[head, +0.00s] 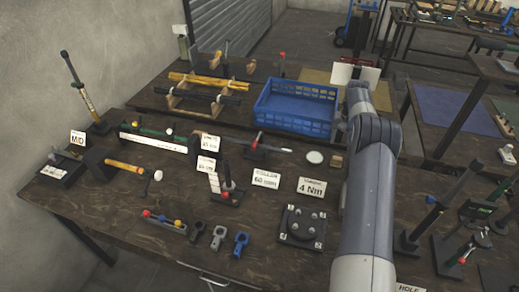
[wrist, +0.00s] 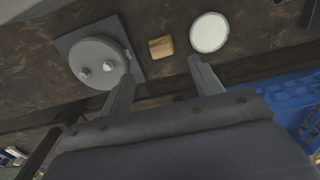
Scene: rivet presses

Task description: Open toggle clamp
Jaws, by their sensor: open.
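My gripper (wrist: 162,88) is open and empty in the wrist view, its two grey fingers spread apart. In the head view my arm hides it. A low device with a long bar and a red tip (head: 268,146) lies near the table's middle and looks like a toggle clamp. A second clamp-like device (head: 228,190) with an upright lever and red knob stands nearer the front. I cannot tell which one is the task's clamp. Neither shows clearly in the wrist view, and my gripper is apart from both.
A white disc (wrist: 209,32), a wooden block (wrist: 161,47) and a round grey fixture (wrist: 98,62) lie beyond my fingers. A blue crate (head: 294,106) stands behind. Signs, a bolted plate (head: 302,228) and upright levers (head: 435,215) crowd the table.

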